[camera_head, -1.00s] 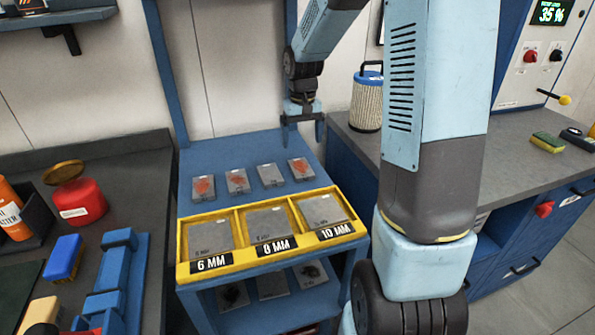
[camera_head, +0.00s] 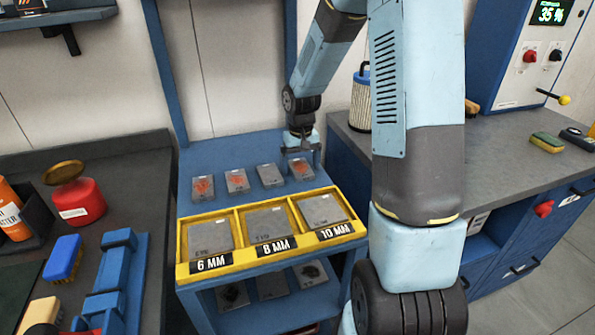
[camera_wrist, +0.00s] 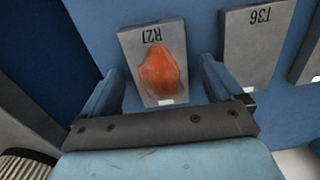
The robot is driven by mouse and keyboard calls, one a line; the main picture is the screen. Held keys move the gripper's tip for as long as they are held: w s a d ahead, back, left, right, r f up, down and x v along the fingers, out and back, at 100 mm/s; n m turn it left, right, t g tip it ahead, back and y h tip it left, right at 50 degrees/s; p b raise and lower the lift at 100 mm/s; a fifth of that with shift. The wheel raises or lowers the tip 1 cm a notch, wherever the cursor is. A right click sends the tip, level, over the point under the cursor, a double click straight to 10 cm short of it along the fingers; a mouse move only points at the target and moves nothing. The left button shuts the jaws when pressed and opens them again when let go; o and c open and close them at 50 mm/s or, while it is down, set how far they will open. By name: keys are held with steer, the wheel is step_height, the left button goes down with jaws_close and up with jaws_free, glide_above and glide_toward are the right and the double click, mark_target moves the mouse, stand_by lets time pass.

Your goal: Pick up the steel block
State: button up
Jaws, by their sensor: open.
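Several small grey steel blocks stand in a row on the blue shelf of the cart. The rightmost block (camera_head: 301,169) has an orange-red patch. In the wrist view this block (camera_wrist: 143,45) is marked R21 and lies between the fingers of my gripper (camera_wrist: 160,92). My gripper (camera_head: 300,151) is open just above and behind that block in the head view. Beside it is a plain grey block (camera_head: 270,175), marked T36 in the wrist view (camera_wrist: 250,45). Two more blocks with orange-red patches, a middle one (camera_head: 237,181) and a leftmost one (camera_head: 203,188), stand further left.
A yellow tray (camera_head: 222,265) with three labelled bays holding grey plates sits in front of the blocks. A bench with a red container (camera_head: 78,203) is at left. A filter canister (camera_head: 361,100) stands on the right bench, close to my arm.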

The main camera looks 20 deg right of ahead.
steer(key=shift+c, duration=0.2)
jaws_close()
stand_by(0.6)
steer(key=shift+r, duration=0.15)
steer(key=shift+r, duration=0.25)
step_height(320, 180, up, 2)
steer(key=shift+r, duration=0.1)
steer(key=s+a+r, duration=0.8)
steer(key=a+r, duration=0.2)
steer(key=a, duration=0.1)
steer(key=shift+a, duration=0.2)
